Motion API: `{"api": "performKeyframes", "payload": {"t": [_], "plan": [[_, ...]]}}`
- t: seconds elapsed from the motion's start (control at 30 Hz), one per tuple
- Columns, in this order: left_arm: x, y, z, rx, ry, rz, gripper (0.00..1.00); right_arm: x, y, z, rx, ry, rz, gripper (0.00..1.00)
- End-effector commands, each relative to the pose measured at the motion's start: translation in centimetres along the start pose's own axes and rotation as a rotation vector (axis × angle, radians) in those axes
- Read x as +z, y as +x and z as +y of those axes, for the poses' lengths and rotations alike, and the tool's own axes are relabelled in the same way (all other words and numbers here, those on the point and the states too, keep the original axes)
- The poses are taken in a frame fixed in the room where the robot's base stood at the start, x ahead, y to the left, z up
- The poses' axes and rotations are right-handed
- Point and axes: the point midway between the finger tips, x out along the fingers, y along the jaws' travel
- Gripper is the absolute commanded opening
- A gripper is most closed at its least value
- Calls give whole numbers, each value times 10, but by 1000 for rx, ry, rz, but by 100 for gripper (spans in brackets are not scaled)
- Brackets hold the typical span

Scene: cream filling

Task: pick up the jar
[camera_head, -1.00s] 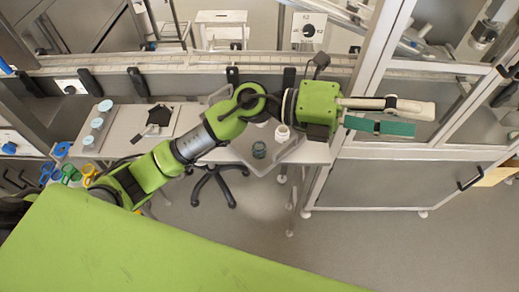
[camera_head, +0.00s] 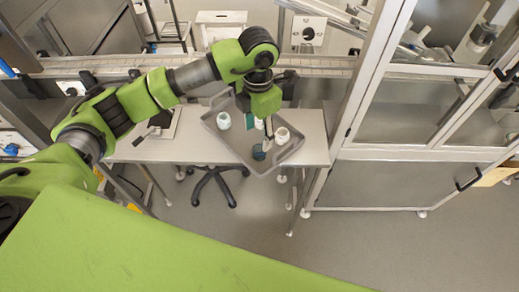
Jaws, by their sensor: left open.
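A grey tray (camera_head: 235,149) lies on the table and holds several small round containers. A white jar (camera_head: 282,136) stands at its right side and another white jar (camera_head: 223,121) at its left. A dark teal round container (camera_head: 259,152) sits near the tray's front corner. My left gripper (camera_head: 260,132) points down over the tray, open and empty, with one pale finger and one teal finger. Its fingertips are between the two white jars, close to the teal container; whether they touch it I cannot tell. My right gripper is not in view.
The table (camera_head: 315,150) has a bare strip right of the tray. A glass-fronted cabinet (camera_head: 400,110) stands to the right, and a conveyor rail (camera_head: 330,66) runs behind the table.

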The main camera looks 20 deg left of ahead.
Motion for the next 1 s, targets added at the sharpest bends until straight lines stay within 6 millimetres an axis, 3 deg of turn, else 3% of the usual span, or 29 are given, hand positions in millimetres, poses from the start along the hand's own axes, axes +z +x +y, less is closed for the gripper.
{"api": "performKeyframes", "payload": {"t": [0.13, 0.43, 0.7, 0.97, 1.0], "plan": [[0, 23, -1, -3, 1, 1, 50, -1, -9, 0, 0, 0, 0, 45], [2, 47, 0, -5, 0, 2, 50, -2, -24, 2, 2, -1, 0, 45], [6, 84, 2, -3, 1, -1, 50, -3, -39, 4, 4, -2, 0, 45], [7, 88, 2, -2, 3, -3, 50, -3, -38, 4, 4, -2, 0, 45], [7, 88, 2, -3, 3, -3, 43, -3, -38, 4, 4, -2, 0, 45]]}}
